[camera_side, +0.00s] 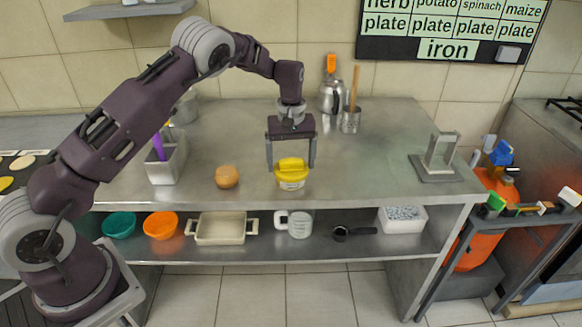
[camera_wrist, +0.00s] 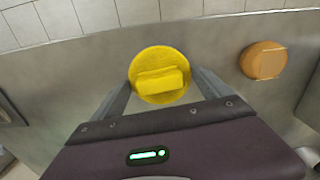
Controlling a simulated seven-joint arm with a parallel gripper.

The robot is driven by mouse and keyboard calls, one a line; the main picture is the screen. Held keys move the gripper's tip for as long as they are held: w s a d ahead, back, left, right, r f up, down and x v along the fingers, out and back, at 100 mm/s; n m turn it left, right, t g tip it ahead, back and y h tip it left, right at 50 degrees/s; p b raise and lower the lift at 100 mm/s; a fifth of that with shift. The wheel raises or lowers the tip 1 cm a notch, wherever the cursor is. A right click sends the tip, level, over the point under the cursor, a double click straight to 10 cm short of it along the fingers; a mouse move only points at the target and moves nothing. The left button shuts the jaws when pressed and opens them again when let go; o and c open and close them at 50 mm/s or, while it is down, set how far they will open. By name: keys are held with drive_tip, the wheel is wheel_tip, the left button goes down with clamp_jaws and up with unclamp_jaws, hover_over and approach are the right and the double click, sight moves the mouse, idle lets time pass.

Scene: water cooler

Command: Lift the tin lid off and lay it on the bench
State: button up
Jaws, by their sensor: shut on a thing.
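The yellow lid (camera_side: 291,163) with a raised bar handle sits at the top of a small pale tin with a yellow band (camera_side: 291,182). The tin stands upright on the steel bench (camera_side: 370,170) near its front edge. My gripper (camera_side: 291,167) points down from above, with one finger on each side of the lid, shut on it. In the wrist view the lid (camera_wrist: 159,62) lies between the fingertips of my gripper (camera_wrist: 160,80). No gap between lid and tin is clear. The tin's body is hidden under the lid in the wrist view.
A round brown-orange object (camera_side: 227,177) sits left of the tin, and also shows in the wrist view (camera_wrist: 264,60). A grey holder (camera_side: 166,160) stands further left. A kettle (camera_side: 332,97) and utensil pot (camera_side: 351,120) stand behind. Bench right of the tin is clear up to a metal stand (camera_side: 438,160).

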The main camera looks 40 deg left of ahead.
wheel_tip(320, 180, up, 9)
drive_tip(key=shift+r, duration=0.15)
drive_tip(key=shift+s+d+r+m, duration=0.1)
drive_tip(key=shift+s+r+m, duration=0.4)
drive_tip(key=shift+s, duration=0.1)
drive_tip(key=s+d+m, duration=0.3)
drive_tip(key=s+m, duration=0.5)
drive_tip(key=s, duration=0.4)
drive_tip(key=n, duration=0.8)
approach(291, 160)
drive_tip(key=shift+s+f, duration=0.2)
drive_tip(key=shift+s, duration=0.1)
drive_tip(key=shift+w+r+n, duration=0.15)
drive_tip(key=shift+w+n, duration=0.1)
drive_tip(key=shift+n, duration=0.25)
wheel_tip(291, 160, down, 10)
drive_tip(key=shift+d+r, duration=0.1)
drive_tip(key=shift+r, duration=0.05)
